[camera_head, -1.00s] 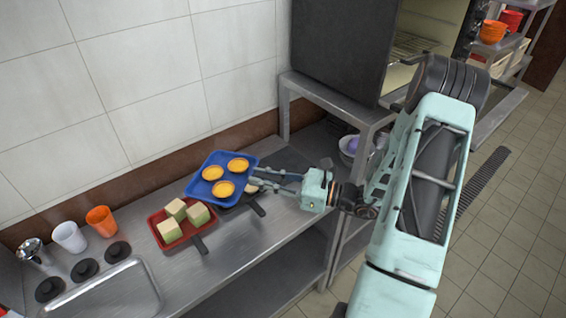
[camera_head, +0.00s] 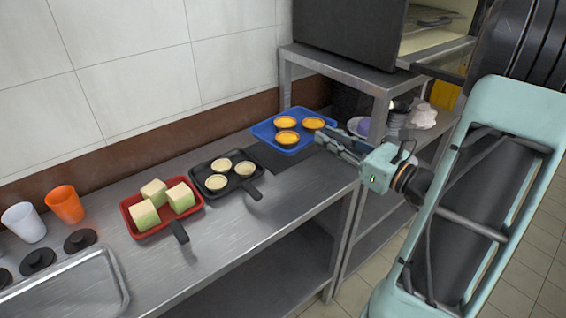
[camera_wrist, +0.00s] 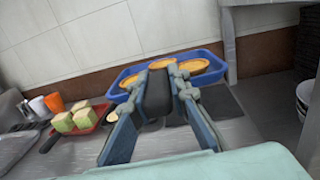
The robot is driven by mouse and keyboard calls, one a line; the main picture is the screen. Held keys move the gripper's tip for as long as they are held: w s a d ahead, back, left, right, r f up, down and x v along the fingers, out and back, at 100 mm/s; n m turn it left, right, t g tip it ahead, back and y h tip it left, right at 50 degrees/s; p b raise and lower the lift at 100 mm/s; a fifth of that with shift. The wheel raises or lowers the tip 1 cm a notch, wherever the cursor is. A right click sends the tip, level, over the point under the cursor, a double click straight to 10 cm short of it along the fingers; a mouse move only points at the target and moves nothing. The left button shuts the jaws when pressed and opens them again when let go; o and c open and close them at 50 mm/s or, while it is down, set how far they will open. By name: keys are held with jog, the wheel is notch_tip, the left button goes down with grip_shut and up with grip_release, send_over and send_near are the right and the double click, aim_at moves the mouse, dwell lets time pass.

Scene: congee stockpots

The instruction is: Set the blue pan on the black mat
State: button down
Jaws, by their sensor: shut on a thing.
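The blue pan (camera_head: 267,130) holds three orange tarts (camera_head: 287,122). My gripper (camera_head: 326,138) is shut on its handle, at the pan's near right side. In the wrist view the fingers (camera_wrist: 158,88) close around a dark handle, with the blue pan (camera_wrist: 125,80) beyond it. The black mat (camera_head: 266,160) lies on the steel counter, partly hidden below the pan. In the wrist view the mat (camera_wrist: 222,104) shows to the right of the handle. The pan looks about level over the mat; I cannot tell whether it touches.
A black pan (camera_head: 203,186) with pale tarts stands just left of the mat. Left of it are a red pan (camera_head: 136,226) with green-sided cubes, an orange cup (camera_head: 65,204) and a white cup (camera_head: 24,223). A steel shelf (camera_head: 340,72) rises close to the right.

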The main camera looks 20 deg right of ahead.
jog(key=shift+s+d+f+m+t+h+b, duration=0.1)
jog(key=shift+s+d+m+t+h+b, duration=0.2)
jog(key=shift+d+b, duration=0.25)
jog(key=shift+s+d+m+t+h+b, duration=0.1)
jog(key=shift+s+d+m+h+b, duration=0.1)
jog(key=shift+s+d+h+b, duration=0.3)
jog(key=w+f, duration=0.1)
jog(key=w, duration=0.1)
jog(key=w+f, duration=0.1)
jog(key=w, duration=0.2)
jog(key=w+a+f+b, duration=0.1)
jog(key=w, duration=0.2)
jog(key=shift+w+f, duration=0.1)
jog(key=shift+f, duration=0.15)
jog(key=w+f, duration=0.3)
jog(key=f, duration=0.1)
jog(key=w+f+b, duration=0.1)
jog(key=w+f, duration=0.1)
jog(key=shift+w+a, duration=0.3)
jog(key=shift+a, duration=0.05)
jog(key=f, duration=0.2)
jog(key=shift+w+f+b, duration=0.2)
jog(key=shift+f+b, duration=0.1)
jog(key=shift+b, duration=0.05)
jog(key=shift+f, duration=0.3)
jog(key=shift+f+b, duration=0.45)
jog(key=shift+f, duration=0.1)
jog(key=shift+s+f, duration=0.1)
